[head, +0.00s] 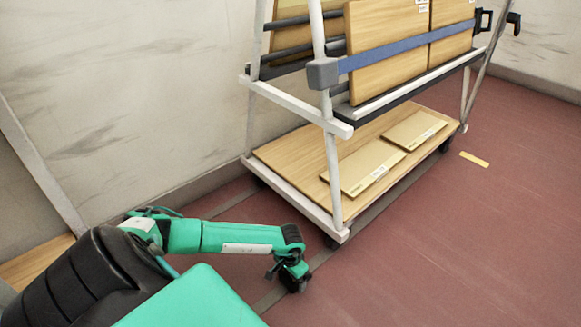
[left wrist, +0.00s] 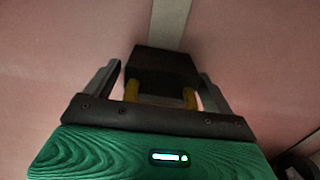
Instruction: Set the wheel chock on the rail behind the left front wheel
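The wheel chock (left wrist: 166,62) is a dark block with yellow parts at its near side, in the left wrist view. My left gripper (left wrist: 160,72) has one finger on each side of it and appears shut on it. In the head view my left gripper (head: 293,279) is low over the floor, left of the cart's near corner; the chock is hard to make out from it there. The rail (head: 268,299) is a grey strip in the floor, running under the cart. The near front wheel (head: 331,241) is small and dark, partly hidden under the cart's corner. My right gripper is out of view.
The cart (head: 341,130) has a white frame and carries wooden panels (head: 388,45) behind a blue strap, with flat boards (head: 361,168) on its lower deck (head: 277,151). A pale wall (head: 110,110) stands behind.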

